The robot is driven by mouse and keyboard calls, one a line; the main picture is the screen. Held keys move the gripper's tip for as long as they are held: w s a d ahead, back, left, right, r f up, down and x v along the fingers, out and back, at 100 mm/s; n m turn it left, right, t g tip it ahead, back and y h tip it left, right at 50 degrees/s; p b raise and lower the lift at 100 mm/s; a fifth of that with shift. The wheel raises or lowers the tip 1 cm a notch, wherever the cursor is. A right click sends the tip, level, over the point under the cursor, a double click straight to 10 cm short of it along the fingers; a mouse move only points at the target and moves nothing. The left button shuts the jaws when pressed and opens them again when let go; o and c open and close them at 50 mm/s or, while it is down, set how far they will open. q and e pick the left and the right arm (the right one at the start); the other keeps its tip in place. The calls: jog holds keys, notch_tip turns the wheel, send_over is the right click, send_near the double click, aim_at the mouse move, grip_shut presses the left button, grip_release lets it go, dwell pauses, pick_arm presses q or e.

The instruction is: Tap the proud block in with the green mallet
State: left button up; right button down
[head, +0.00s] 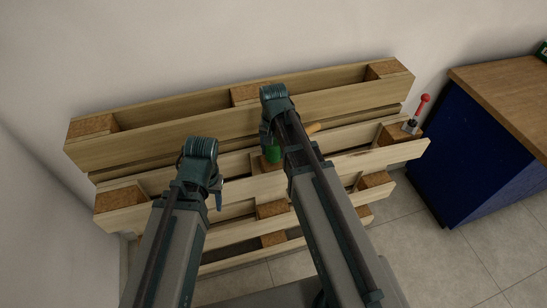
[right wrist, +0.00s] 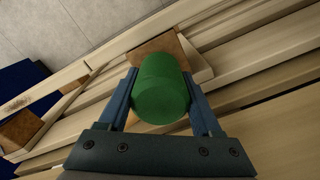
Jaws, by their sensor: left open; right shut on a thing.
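The green mallet (head: 274,154) is in my right gripper (right wrist: 160,90). In the right wrist view its green round head (right wrist: 161,88) sits between the two blue fingers, and in the head view part of its wooden handle (head: 313,128) shows right of the arm. A brown block (right wrist: 163,44) shows just beyond the mallet head and seems to stand out from the boards; in the head view it is partly hidden behind the mallet (head: 259,164). I cannot tell whether they touch. My left gripper (head: 217,194) is open and empty in front of the pallets, left of the mallet.
Wooden pallets (head: 150,148) stand against the pale wall, with several other brown blocks between their boards. A red-handled clamp-like tool (head: 422,105) is at their right end. A blue cabinet (head: 462,160) with a wooden top (head: 500,85) stands at the right. Tiled floor (head: 440,262) is clear before it.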

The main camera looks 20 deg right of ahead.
notch_tip(320, 180, up, 5)
jog(key=p, duration=0.5)
jog(key=shift+r, duration=0.1)
